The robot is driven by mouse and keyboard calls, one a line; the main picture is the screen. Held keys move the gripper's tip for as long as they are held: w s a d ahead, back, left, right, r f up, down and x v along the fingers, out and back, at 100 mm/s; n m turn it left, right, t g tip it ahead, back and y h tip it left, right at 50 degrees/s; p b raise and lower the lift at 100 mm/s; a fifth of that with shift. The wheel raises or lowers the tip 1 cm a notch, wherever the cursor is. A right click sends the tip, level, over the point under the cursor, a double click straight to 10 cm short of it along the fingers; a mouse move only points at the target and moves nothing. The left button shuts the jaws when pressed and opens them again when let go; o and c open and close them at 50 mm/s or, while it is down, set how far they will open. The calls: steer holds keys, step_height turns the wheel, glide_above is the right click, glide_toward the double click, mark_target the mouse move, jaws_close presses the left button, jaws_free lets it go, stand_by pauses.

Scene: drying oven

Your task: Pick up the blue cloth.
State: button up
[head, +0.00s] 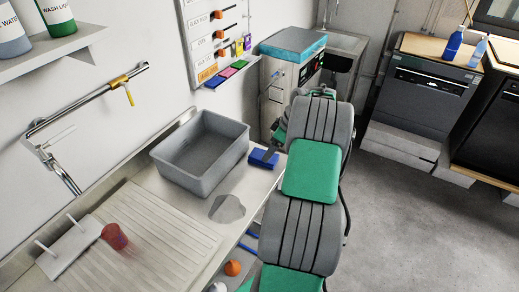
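A small blue folded piece (262,160), which looks like the blue cloth, is at the right end of the steel counter, just right of the grey basin. The dark tip of my gripper (270,152) is right at it and overlaps it in the picture. I cannot tell whether the fingers touch it or are closed on it. My arm's grey and green links hide most of the wrist. A small flat blue piece (213,82) also lies on the wall ledge, beside pink and green ones.
The grey basin (200,155) stands on the counter (165,200). A red cup (114,236) is on the ribbed drainer at left. A cabinet (290,75) with a teal-edged top stands behind my arm. Blue bottles (454,43) stand at far right. The floor at right is clear.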

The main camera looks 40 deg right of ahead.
steer(key=p+x, duration=0.1)
steer(key=x, duration=0.5)
steer(key=shift+w+f+p, duration=0.15)
steer(key=shift+w+p, duration=0.1)
steer(key=shift+p, duration=0.05)
steer(key=shift+c, duration=0.5)
steer(key=c, duration=1.4)
